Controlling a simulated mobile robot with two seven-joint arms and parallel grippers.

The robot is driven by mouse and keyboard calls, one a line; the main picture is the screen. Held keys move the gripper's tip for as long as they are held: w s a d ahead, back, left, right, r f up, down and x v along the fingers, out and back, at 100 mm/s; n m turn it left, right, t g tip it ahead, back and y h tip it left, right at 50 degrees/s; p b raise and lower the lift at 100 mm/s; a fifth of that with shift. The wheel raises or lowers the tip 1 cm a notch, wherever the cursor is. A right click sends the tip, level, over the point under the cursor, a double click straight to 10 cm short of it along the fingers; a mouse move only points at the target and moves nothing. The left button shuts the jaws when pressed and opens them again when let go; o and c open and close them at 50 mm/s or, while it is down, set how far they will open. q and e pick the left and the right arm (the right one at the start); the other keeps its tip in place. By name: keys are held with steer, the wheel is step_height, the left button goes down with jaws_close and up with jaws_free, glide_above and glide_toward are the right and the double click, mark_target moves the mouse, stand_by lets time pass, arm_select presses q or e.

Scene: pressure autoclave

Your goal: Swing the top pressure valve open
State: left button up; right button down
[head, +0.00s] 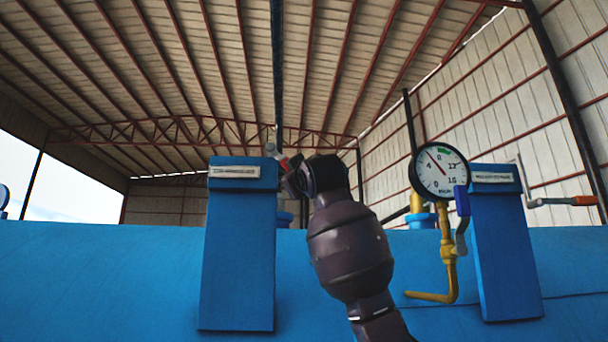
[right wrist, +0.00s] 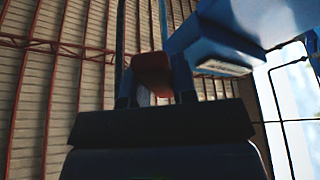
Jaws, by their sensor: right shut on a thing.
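The top pressure valve shows as a grey lever end (head: 270,149) with a red grip (head: 284,163) beside the top of the left blue post. My right gripper (head: 290,174) is at that red grip, on the end of my dark arm. In the right wrist view the red grip (right wrist: 152,72) lies between the two fingers of my right gripper (right wrist: 154,88), which is shut on it. The valve body is hidden, and the fingers are hard to make out in the head view. My left gripper is not in view.
The left blue post (head: 238,260) stands close beside my right gripper. To the right are a round pressure gauge (head: 438,172), yellow pipework (head: 447,260), another blue post (head: 503,250) and a second lever with an orange-red grip (head: 583,200). The blue vessel (head: 110,275) spans the bottom.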

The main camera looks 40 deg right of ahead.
steer(key=w+a+m+h, duration=0.1)
steer(key=m, duration=0.1)
steer(key=w+a+f+m+h, duration=0.1)
steer(key=a+m, duration=0.1)
steer(key=m, duration=0.1)
steer(key=a+f+m+h, duration=0.1)
steer(key=m+h, duration=0.1)
steer(key=m, duration=0.1)
steer(key=shift+w+a+f+g, duration=0.25)
steer(key=shift+w+g, duration=0.15)
steer(key=shift+w+a+m+g+h, duration=0.2)
steer(key=shift+a+m+h, duration=0.15)
steer(key=shift+m, duration=0.4)
steer(key=shift+w+a+m+g+h, duration=0.1)
steer(key=shift+w+a+m+h, duration=0.15)
steer(key=shift+m, duration=0.5)
steer(key=c, duration=0.9)
jaws_free()
steer(key=shift+a, duration=0.1)
steer(key=shift+s, duration=0.1)
